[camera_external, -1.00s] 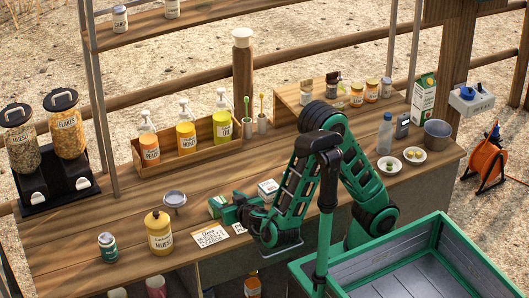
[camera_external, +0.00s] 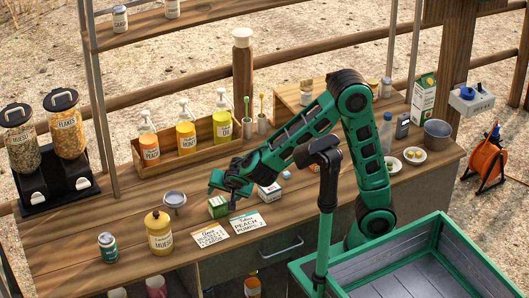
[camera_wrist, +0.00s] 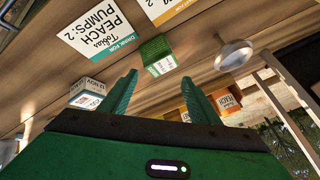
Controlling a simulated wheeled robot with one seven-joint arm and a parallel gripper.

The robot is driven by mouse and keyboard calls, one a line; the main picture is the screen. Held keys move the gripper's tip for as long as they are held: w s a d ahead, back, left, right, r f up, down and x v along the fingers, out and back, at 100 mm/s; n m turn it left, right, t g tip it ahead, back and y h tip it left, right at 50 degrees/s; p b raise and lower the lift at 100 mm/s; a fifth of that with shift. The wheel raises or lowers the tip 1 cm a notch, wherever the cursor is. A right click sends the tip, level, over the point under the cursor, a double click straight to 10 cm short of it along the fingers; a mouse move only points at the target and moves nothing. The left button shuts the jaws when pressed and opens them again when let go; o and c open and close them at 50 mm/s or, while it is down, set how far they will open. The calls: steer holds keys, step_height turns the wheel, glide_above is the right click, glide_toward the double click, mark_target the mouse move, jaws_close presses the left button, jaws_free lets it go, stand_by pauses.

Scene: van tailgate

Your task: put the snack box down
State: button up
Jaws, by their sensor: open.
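The small green box (camera_external: 218,207), which I take to be the snack box, stands on the wooden counter behind the left paper card. In the wrist view the green box (camera_wrist: 158,55), with a white label too small to read, lies beyond my fingertips and nothing is held between them. My gripper (camera_external: 222,190) is open just above and beside the box in the outside view; its two green fingers (camera_wrist: 158,77) are spread apart in the wrist view. I cannot tell the exact gap between fingers and box.
Two paper cards (camera_external: 247,224) lie in front of the box. A white box (camera_external: 269,192) stands to its right. Bottles in a wooden rack (camera_external: 185,150) stand behind.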

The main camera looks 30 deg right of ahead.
steer(key=m+g, duration=0.1)
steer(key=w+m+g, duration=0.1)
steer(key=shift+w+f+m+y, duration=0.1)
steer(key=shift+f+m+y, duration=0.15)
steer(key=shift+m+y, duration=0.15)
steer(key=shift+w+r+m+g, duration=0.1)
steer(key=shift+w+m+g, duration=0.05)
steer(key=shift+m+g, duration=0.4)
steer(key=shift+w+r+m+g+y, duration=0.2)
steer(key=shift+r+m+g+y, duration=0.15)
steer(key=shift+m+y, duration=0.2)
steer(key=r+m, duration=0.1)
steer(key=r+m+g+y, duration=0.1)
steer(key=w+d+r+m+g, duration=0.1)
steer(key=shift+w+r+y, duration=0.1)
steer(key=shift+r+y, duration=0.2)
steer(key=shift+y, duration=0.05)
step_height(320, 180, up, 5)
steer(key=d+m+g+y, duration=0.1)
steer(key=d+m, duration=0.1)
steer(key=d, duration=0.1)
glide_toward(218, 200)
steer(key=x, duration=1)
steer(key=shift+f, duration=0.25)
steer(key=c, duration=1.3)
steer(key=shift+o, duration=0.2)
steer(key=shift+r, duration=0.1)
